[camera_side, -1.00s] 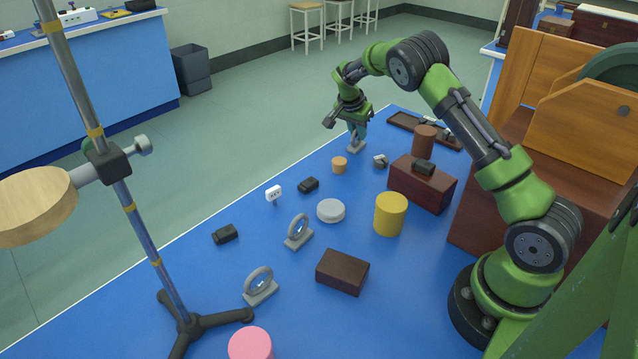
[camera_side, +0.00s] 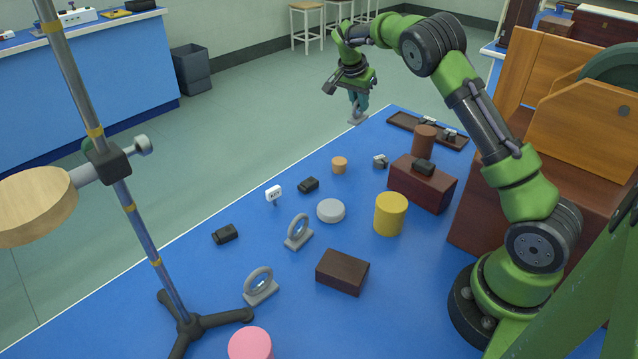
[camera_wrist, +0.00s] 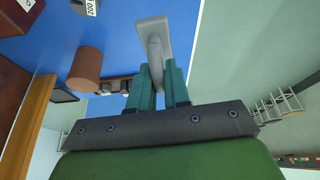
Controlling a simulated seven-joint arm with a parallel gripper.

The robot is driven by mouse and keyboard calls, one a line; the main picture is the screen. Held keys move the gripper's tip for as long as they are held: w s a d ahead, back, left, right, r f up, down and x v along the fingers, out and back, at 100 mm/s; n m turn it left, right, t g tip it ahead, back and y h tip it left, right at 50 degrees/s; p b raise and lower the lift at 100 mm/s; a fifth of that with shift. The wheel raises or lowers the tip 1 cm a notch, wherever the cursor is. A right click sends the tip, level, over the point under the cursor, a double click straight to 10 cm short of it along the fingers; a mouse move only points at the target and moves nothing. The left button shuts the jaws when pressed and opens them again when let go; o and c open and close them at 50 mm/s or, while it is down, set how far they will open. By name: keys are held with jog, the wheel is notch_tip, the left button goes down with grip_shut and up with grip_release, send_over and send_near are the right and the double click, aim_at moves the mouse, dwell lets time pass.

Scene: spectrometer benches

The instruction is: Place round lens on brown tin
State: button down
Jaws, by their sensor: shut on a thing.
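My gripper (camera_side: 358,103) is shut on a grey round lens on a rectangular base (camera_side: 357,119), held raised near the table's far edge. In the wrist view the teal fingers (camera_wrist: 158,88) close on the lens, and its pale base (camera_wrist: 152,24) points away from my gripper. The ring is mostly hidden by the fingers. The brown tin (camera_side: 424,139) is an upright cylinder behind the dark red box, to the right of my gripper. It also shows in the wrist view (camera_wrist: 87,64), left of the held lens. No object is visible on its top.
The dark red box (camera_side: 421,186) carries a small black item. A brown tray (camera_side: 403,124) lies behind the tin. A yellow cylinder (camera_side: 390,214), white disc (camera_side: 331,210), small orange cylinder (camera_side: 340,165) and two other ring lenses (camera_side: 298,232) (camera_side: 260,286) stand on the blue table.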

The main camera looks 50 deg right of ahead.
jog(key=r, duration=0.4)
jog(key=shift+s+a+r, duration=0.15)
jog(key=shift+s+r, duration=0.1)
jog(key=shift+r, duration=0.05)
jog(key=s+r, duration=0.6)
jog(key=s, duration=0.4)
jog(key=s+a+f+m, duration=0.1)
jog(key=s+f, duration=0.2)
jog(key=s, duration=0.5)
jog(key=s+f, duration=0.3)
jog(key=s, duration=0.6)
send_over(426, 130)
jog(key=shift+x, duration=0.85)
jog(key=shift+a+f, duration=0.2)
jog(key=shift+f, duration=1.5)
jog(key=shift+f, duration=0.15)
